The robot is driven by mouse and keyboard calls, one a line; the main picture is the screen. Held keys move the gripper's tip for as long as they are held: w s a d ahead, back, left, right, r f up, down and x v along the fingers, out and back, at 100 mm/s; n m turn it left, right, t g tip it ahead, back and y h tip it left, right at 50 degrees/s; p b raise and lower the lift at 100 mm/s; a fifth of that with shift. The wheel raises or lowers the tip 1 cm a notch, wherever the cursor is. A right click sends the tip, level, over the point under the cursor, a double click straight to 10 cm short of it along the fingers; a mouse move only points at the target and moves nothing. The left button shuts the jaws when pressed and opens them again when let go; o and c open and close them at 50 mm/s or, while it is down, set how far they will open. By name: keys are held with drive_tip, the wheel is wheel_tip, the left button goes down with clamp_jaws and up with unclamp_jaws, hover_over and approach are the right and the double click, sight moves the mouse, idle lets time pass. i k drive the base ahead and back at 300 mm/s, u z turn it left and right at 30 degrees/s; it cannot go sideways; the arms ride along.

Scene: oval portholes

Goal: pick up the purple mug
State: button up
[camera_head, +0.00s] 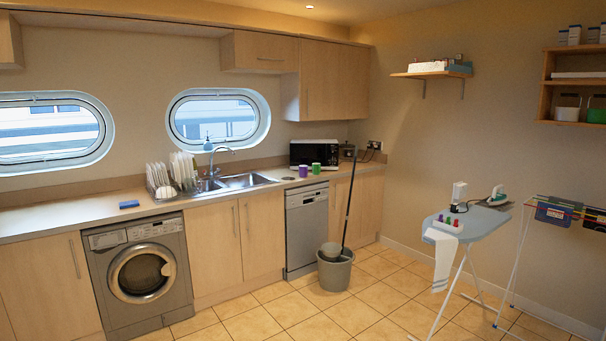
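The purple mug (303,171) stands upright on the wooden counter, right of the sink and in front of the microwave. A green mug (316,168) stands close beside it on the right. Both are small in the view, and I cannot make out their handles. My gripper does not show in this view.
The sink (245,181) and a dish rack (161,180) are left of the mugs; the microwave (313,153) is behind them. A grey bucket (335,269) with a mop stands before the dishwasher (307,228). An ironing board (467,222) stands right. Tiled floor between is clear.

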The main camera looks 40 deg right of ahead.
sight(303, 169)
drive_tip(key=z, duration=0.65)
drive_tip(key=i, duration=1.2)
drive_tip(key=z, duration=1.05)
drive_tip(key=i, duration=3.1)
drive_tip(key=u, duration=1.15)
drive_tip(key=i, duration=0.95)
drive_tip(key=u, duration=0.55)
